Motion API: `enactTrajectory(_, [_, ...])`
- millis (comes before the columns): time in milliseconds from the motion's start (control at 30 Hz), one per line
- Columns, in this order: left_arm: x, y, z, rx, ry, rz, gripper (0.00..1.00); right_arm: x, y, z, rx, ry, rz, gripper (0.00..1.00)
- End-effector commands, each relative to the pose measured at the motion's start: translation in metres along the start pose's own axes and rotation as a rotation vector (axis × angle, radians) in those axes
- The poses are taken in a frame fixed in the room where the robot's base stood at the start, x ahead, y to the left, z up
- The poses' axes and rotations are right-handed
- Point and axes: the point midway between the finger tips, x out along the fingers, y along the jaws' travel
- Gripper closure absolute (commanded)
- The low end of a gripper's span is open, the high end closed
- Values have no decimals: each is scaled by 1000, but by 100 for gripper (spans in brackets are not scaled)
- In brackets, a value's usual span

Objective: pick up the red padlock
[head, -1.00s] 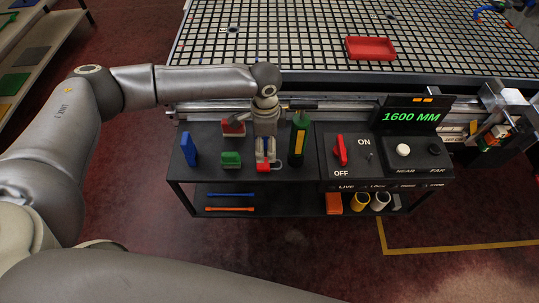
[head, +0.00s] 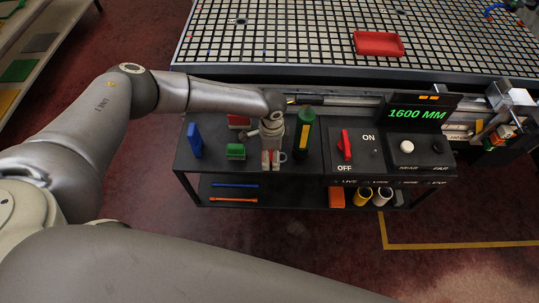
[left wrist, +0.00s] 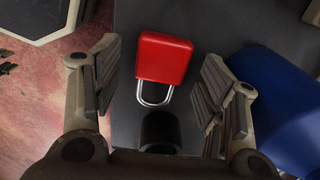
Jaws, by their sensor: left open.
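The red padlock (left wrist: 163,58) lies on the dark bench top in the left wrist view. Its silver shackle points toward the bottom of that picture. My left gripper (left wrist: 161,78) is open, with one finger on each side of the padlock and visible gaps to both. In the head view my left gripper (head: 271,161) points down at the bench, and it hides most of the padlock there.
A green bottle (head: 304,132) stands close right of the gripper. A green block (head: 235,151) and a blue item (head: 195,140) are to the left. A blue object (left wrist: 270,100) lies right of the fingers in the wrist view. The switch panel (head: 362,153) is further right.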

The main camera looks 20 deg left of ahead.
Motion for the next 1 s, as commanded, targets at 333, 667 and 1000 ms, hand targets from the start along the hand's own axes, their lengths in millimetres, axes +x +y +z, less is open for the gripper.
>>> enactTrajectory(333, [4,-1,0,-1,1,-1,43,0,0,-1,1,2,0,62])
enactTrajectory(667, [3,-1,0,-1,1,-1,85,0,1,-2,1,3,1,62])
enactTrajectory(1000, [1,-1,0,-1,2,-2,87,1,1,-3,1,4,1,62])
